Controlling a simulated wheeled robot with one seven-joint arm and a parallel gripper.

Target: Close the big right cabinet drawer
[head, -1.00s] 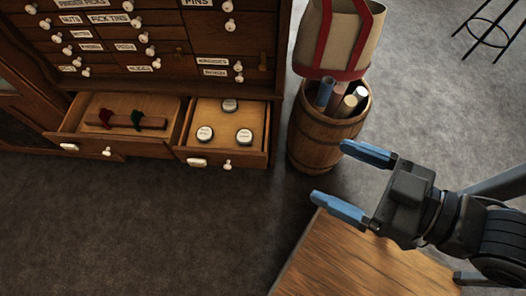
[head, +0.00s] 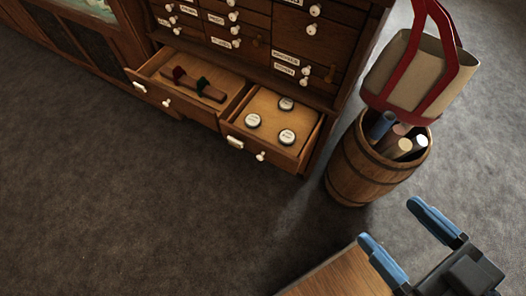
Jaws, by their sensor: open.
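The big right drawer (head: 246,146) at the bottom of the wooden cabinet (head: 343,50) is pulled out, with several small round tins, one of them a tin (head: 287,137), lying inside. It has a white knob (head: 261,156) and a white label on its front. Left of it, the big left drawer (head: 150,92) is also pulled out and holds a wooden bar with a red and a green piece. My gripper (head: 397,232) is open and empty at the lower right, with blue fingertips. It is well apart from the drawer, to its right and nearer to me.
A wooden barrel (head: 360,170) with rolled tubes stands right of the cabinet, with a beige and red bag (head: 415,75) above it. A wooden surface (head: 345,272) lies at the bottom by my gripper. The grey carpet (head: 130,210) before the drawers is clear.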

